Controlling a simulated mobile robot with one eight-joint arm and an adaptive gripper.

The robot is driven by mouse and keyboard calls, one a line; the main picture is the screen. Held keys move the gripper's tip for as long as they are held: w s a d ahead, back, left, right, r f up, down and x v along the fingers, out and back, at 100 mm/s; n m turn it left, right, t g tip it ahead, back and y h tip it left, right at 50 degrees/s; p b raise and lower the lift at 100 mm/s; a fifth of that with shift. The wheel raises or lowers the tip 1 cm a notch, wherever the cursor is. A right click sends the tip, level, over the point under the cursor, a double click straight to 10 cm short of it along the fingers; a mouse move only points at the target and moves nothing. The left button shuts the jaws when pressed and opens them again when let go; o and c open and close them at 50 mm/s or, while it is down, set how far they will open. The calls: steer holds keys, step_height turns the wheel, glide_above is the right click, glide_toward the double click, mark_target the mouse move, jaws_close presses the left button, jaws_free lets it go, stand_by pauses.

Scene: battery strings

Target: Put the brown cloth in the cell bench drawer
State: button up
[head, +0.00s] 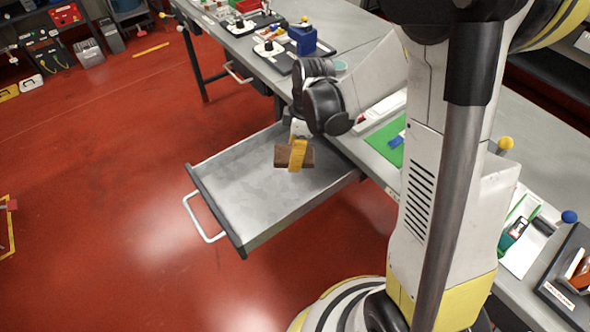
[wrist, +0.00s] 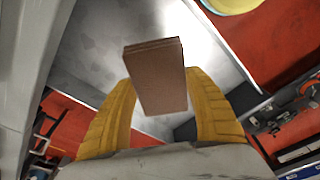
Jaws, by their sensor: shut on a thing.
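The brown cloth (head: 281,156) is a folded block held between the yellow fingers of my gripper (head: 297,155). In the wrist view the cloth (wrist: 158,80) sits between both fingertips of my gripper (wrist: 160,90). The cell bench drawer (head: 215,172) is pulled open from under the bench, with a grey metal inside and a white handle. In the head view the cloth and gripper appear over the drawer's interior, toward its bench side. The wrist view also shows the grey drawer floor (wrist: 95,45) behind the cloth. The exact height above the floor is hard to tell.
The grey bench (head: 345,78) runs along the drawer's right side, with a green mat (head: 388,143) and a blue block (head: 302,40) on it. A second drawer handle (head: 237,73) shows farther back. The red floor (head: 90,180) left of the drawer is clear.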

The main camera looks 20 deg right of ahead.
mark_target(292, 183)
steer(key=n, duration=0.2)
steer(key=f+n, duration=0.1)
steer(key=n, duration=0.1)
steer(key=n+g+b, duration=0.1)
steer(key=n, duration=0.1)
steer(key=shift+w+a+f+n, duration=0.15)
steer(key=shift+a+f+n, duration=0.1)
steer(key=shift+f+n, duration=0.25)
steer(key=shift+n, duration=0.2)
step_height(292, 183, down, 10)
steer(key=b, duration=0.4)
steer(key=shift+b, duration=0.3)
steer(key=o, duration=1.2)
steer(key=shift+o, duration=0.2)
